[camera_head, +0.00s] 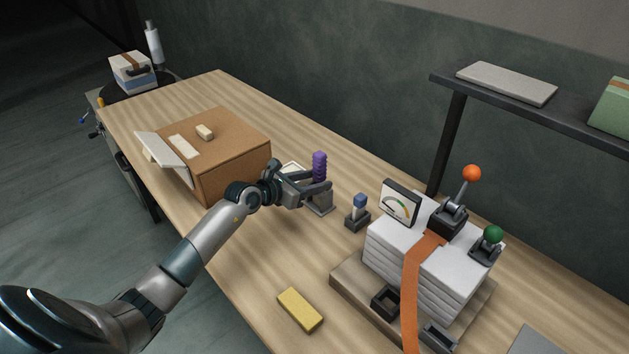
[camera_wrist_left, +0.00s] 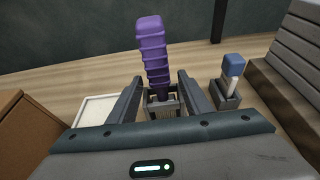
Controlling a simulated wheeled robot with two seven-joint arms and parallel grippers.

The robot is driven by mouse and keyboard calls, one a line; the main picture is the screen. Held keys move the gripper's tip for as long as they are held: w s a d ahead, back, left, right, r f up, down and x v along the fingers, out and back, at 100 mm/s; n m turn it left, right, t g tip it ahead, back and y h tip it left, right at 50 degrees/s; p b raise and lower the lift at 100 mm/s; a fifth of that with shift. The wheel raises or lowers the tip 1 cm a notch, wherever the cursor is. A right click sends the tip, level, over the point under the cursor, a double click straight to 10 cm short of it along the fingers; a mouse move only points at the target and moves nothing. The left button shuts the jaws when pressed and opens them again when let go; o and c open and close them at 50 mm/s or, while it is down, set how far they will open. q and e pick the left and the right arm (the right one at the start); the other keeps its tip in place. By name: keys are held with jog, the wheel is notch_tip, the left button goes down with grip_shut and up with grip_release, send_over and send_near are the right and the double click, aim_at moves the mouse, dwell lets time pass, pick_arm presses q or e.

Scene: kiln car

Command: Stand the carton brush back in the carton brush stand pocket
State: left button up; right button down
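The carton brush appears to be the purple ribbed handle (camera_head: 319,166), which also shows in the left wrist view (camera_wrist_left: 153,52). It stands nearly upright, leaning slightly in the wrist view. Its narrow lower end meets the grey stand pocket (camera_wrist_left: 163,108), which shows under my gripper in the head view (camera_head: 320,205). How deep it sits is hidden. My left gripper (camera_head: 322,181) has one finger on each side of the handle's lower part. In the wrist view gaps show between the handle and both fingers (camera_wrist_left: 160,78), so it looks open around it. My right gripper is out of view.
A brown carton (camera_head: 232,155) stands left of the gripper, with a pale tray (camera_wrist_left: 97,111) beside it. A blue-topped tool in a small holder (camera_head: 358,212) stands close on the right.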

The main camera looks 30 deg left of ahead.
pick_arm(q)
jog(key=shift+s, duration=0.1)
dwell(0.6)
jog(key=shift+p+v, duration=0.85)
jog(key=shift+v, duration=0.4)
jog(key=shift+p+v, duration=1.4)
jog(key=shift+v, duration=1.3)
jog(key=shift+a, duration=0.1)
jog(key=b+v, duration=0.4)
jog(key=v, duration=1.3)
jog(key=shift+s, duration=0.2)
jog(key=shift+a, duration=0.1)
